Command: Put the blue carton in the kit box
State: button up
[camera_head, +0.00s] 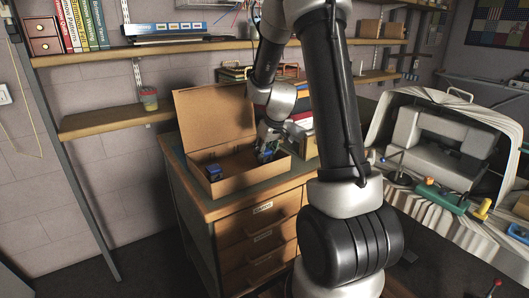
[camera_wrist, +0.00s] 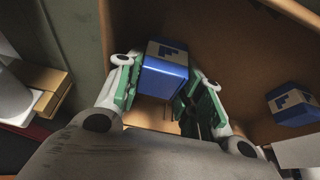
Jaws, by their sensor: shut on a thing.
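The kit box (camera_head: 228,190) is an open brown cardboard box with its lid raised, standing on the wooden drawer cabinet. Whether this carton touches the box floor I cannot tell. Another blue carton (camera_wrist: 292,104) is inside the box, apart from my gripper; it also shows at the box's left end in the head view (camera_head: 213,171).
The cabinet (camera_head: 258,232) has several drawers. A sewing machine (camera_head: 437,140) under a light cover is at the right.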

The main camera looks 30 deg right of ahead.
jog(key=o, duration=0.7)
jog(key=shift+f, duration=0.15)
jog(key=shift+o, duration=0.2)
jog(key=v, duration=1.2)
jog(key=s+a+r, duration=0.2)
jog(key=s+a, duration=0.1)
jog(key=s, duration=0.5)
jog(key=s+a+r, duration=0.3)
jog(key=s, duration=0.6)
jog(key=s+a+r, duration=0.3)
jog(key=s, duration=0.5)
jog(key=shift+s+m, duration=0.3)
jog(key=shift+m, duration=0.1)
